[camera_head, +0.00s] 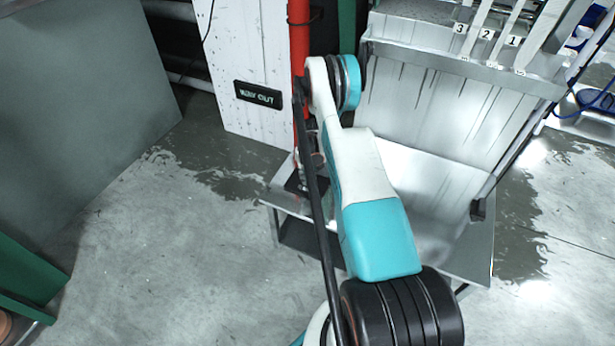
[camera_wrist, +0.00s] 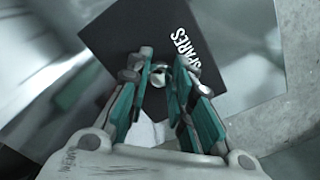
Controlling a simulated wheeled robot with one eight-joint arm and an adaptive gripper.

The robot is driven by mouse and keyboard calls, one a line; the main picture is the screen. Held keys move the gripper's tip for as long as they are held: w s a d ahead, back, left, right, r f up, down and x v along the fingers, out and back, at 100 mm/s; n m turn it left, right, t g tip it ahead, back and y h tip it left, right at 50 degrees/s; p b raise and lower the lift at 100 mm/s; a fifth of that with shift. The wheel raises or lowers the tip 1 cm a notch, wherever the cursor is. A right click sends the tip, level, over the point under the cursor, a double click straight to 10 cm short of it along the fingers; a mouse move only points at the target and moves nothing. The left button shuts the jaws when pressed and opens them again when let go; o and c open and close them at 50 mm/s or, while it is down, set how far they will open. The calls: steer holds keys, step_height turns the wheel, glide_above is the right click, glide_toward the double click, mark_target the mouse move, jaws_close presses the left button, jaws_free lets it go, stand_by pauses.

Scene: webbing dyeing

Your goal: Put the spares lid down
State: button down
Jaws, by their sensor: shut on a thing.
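The spares lid (camera_wrist: 128,36) is a flat black square plate with white "SPARES" lettering in the wrist view. It has a small round metal knob (camera_wrist: 158,79) near its middle. My gripper (camera_wrist: 161,68) has its two fingers closed in around this knob. In the head view a dark plate, seemingly the lid (camera_head: 293,186), shows low over the left end of the metal bench. My gripper (camera_head: 312,158) is there too, small and partly hidden by my arm. I cannot tell whether the lid touches the surface under it.
The metal bench (camera_head: 468,254) has a raised steel back with strips numbered 1, 2 and 3. A red post (camera_head: 299,40) and a white panel with a "WAY OUT" sign (camera_head: 258,95) stand close behind my gripper. The wet concrete floor (camera_head: 180,260) at left is clear.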

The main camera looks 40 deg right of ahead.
mark_target(308, 178)
steer(key=c, duration=1.4)
jaws_free()
steer(key=shift+f, duration=0.1)
step_height(308, 178, up, 12)
steer(key=p, duration=0.4)
